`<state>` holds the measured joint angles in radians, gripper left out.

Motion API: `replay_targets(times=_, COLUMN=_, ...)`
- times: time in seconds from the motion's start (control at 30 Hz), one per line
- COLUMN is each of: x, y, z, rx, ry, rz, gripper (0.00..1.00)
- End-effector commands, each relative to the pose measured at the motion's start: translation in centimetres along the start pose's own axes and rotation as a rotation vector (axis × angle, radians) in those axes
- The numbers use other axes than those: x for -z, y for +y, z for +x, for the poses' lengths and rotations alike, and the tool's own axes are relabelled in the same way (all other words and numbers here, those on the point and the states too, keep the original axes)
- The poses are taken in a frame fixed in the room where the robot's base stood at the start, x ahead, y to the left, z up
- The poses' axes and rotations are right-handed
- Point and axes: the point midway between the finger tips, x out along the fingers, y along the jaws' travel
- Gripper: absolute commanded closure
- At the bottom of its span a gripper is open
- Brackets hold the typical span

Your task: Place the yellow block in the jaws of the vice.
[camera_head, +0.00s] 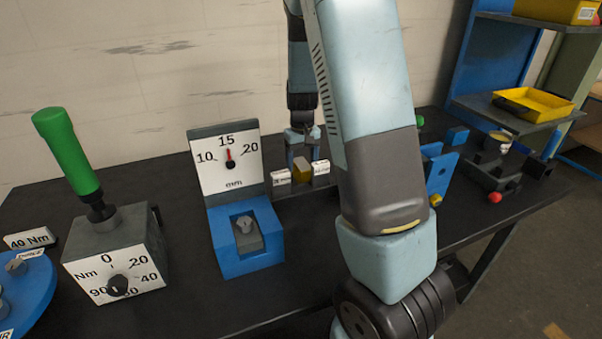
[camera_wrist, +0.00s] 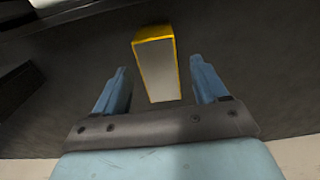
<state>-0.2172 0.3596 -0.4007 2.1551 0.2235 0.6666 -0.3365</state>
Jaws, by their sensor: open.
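The yellow block (camera_head: 302,168) stands on the dark bench behind the blue gauge. Small white labels stand on both sides of it. In the wrist view the block (camera_wrist: 157,60) shows a yellow top and edges and a pale face, and lies between my two blue fingers. My gripper (camera_head: 302,147) is open, pointing down at the block; the fingers (camera_wrist: 158,78) show gaps on both sides and do not appear to touch it. A dark grey device with a red knob, which looks like the vice (camera_head: 490,178), is at the right end of the bench. Its jaws are hard to make out.
The blue gauge block (camera_head: 245,238) with its mm dial stands in front of the yellow block. A grey Nm box with a green handle (camera_head: 68,150) is at left. My arm hides part of the bench middle. A blue bracket (camera_head: 439,173) stands left of the vice.

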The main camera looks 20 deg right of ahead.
Motion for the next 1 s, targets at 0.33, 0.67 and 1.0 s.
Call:
replay_targets(times=0.33, x=0.03, y=-0.02, z=0.68, rx=0.0, ry=0.001, rz=0.0, gripper=0.29)
replay_targets(times=0.67, x=0.03, y=-0.04, z=0.65, rx=0.0, ry=0.001, rz=0.0, gripper=0.6)
replay_targets(times=1.0, x=0.04, y=-0.04, z=0.64, rx=0.0, ry=0.001, rz=-0.001, gripper=0.93)
